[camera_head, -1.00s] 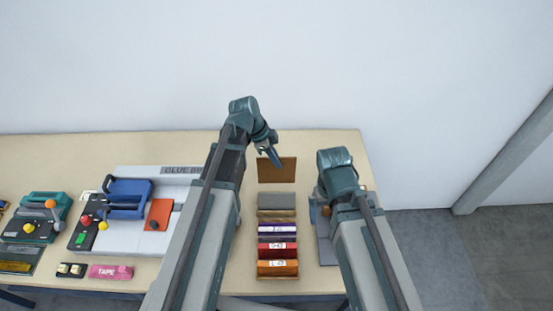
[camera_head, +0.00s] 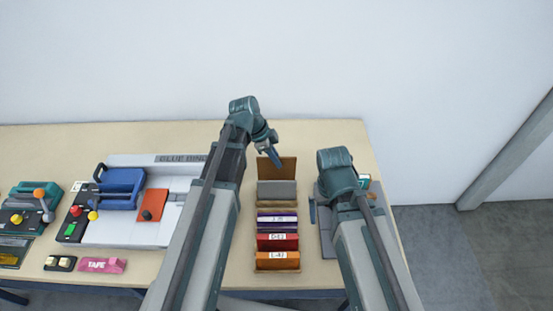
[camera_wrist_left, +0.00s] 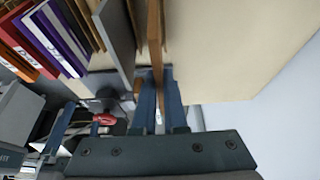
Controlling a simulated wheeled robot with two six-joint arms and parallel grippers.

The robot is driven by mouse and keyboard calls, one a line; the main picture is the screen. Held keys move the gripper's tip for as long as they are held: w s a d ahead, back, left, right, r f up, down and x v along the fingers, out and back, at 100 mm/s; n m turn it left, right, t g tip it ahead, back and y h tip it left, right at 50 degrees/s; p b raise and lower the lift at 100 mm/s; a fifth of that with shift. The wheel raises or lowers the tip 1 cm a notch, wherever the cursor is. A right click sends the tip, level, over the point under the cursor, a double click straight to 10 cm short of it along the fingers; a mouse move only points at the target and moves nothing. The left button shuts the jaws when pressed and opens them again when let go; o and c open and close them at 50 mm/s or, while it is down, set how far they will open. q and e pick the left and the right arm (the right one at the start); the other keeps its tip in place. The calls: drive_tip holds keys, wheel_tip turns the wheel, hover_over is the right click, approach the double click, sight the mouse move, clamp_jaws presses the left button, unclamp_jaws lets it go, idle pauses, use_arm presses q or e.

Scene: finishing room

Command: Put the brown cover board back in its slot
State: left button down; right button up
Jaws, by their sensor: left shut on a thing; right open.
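The brown cover board (camera_head: 284,167) stands upright at the far end of the board rack, just behind the grey panel (camera_head: 277,187). My left gripper (camera_head: 273,157) is shut on its upper edge. In the left wrist view, the board (camera_wrist_left: 155,35) runs up from between the fingers (camera_wrist_left: 165,100), with a narrow gap beside the grey panel (camera_wrist_left: 116,45). The board's lower edge and the slot beneath it are hidden in the head view. My right gripper (camera_head: 313,210) is open beside the rack, partly hidden by its own wrist.
The rack holds brown, purple (camera_head: 277,218), red (camera_head: 277,241) and orange (camera_head: 277,260) boards. A grey mat (camera_head: 327,243) lies right of it. A blue-handled machine (camera_head: 122,188) and pink tape block (camera_head: 101,265) stand left. The table behind the board is clear.

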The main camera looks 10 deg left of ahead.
sight(276, 169)
use_arm(q)
drive_tip(key=shift+f+b, duration=1.5)
drive_tip(key=shift+f, duration=0.4)
use_arm(e)
drive_tip(key=shift+f, duration=1.85)
use_arm(q)
drive_tip(key=shift+f+b, duration=0.65)
drive_tip(key=shift+b, duration=0.05)
use_arm(e)
drive_tip(key=shift+f, duration=0.7)
use_arm(q)
drive_tip(key=c, duration=1.2)
unclamp_jaws()
drive_tip(key=shift+c, duration=0.2)
drive_tip(key=shift+r, duration=0.1)
use_arm(e)
drive_tip(key=shift+r, duration=0.1)
use_arm(q)
drive_tip(key=p+v, duration=1)
drive_tip(key=v, duration=0.1)
use_arm(e)
wheel_tip(276, 169, up, 10)
